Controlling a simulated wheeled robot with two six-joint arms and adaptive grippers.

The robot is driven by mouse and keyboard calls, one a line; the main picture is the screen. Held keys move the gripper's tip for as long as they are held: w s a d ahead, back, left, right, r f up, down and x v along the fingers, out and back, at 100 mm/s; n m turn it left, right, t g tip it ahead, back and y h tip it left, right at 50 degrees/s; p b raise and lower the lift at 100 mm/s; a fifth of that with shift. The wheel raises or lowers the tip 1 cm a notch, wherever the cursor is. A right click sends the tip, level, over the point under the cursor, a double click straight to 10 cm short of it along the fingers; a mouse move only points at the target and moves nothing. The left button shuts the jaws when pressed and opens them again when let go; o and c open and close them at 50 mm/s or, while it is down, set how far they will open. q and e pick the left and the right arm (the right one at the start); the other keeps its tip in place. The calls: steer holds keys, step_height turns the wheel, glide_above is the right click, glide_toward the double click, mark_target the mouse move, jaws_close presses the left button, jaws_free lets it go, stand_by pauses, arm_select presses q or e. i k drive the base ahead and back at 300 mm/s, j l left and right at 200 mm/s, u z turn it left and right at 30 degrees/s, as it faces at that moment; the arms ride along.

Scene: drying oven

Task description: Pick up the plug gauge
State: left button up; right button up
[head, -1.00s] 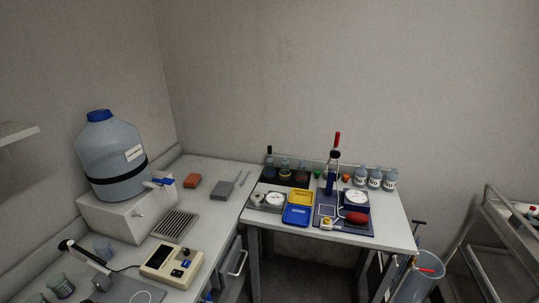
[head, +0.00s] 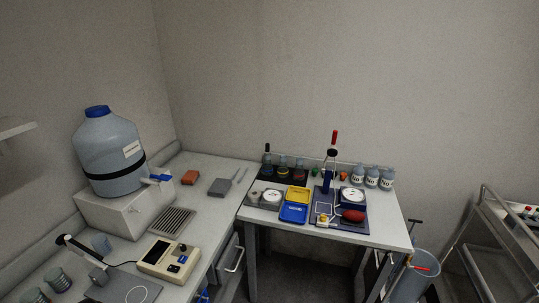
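I cannot pick out a plug gauge with certainty; the small things on the tables are too small to tell. An upright tool with a red top, black middle and blue lower part (head: 327,181) stands on the right-hand table (head: 385,237). Near it are a dark blue mat (head: 352,227), a red oval bulb (head: 353,216), a yellow tray (head: 298,194) and a blue tray (head: 293,213). Neither of my grippers is in view.
The left bench (head: 205,235) holds a large jug (head: 105,160) on a white block, a beige instrument (head: 168,260), a grey block (head: 220,187) and an orange block (head: 190,177). White-labelled bottles (head: 372,177) line the back. A metal cart (head: 482,240) stands right.

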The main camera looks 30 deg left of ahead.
mark_target(267, 153)
steer(key=l+u, duration=0.7)
steer(key=k+j, duration=0.05)
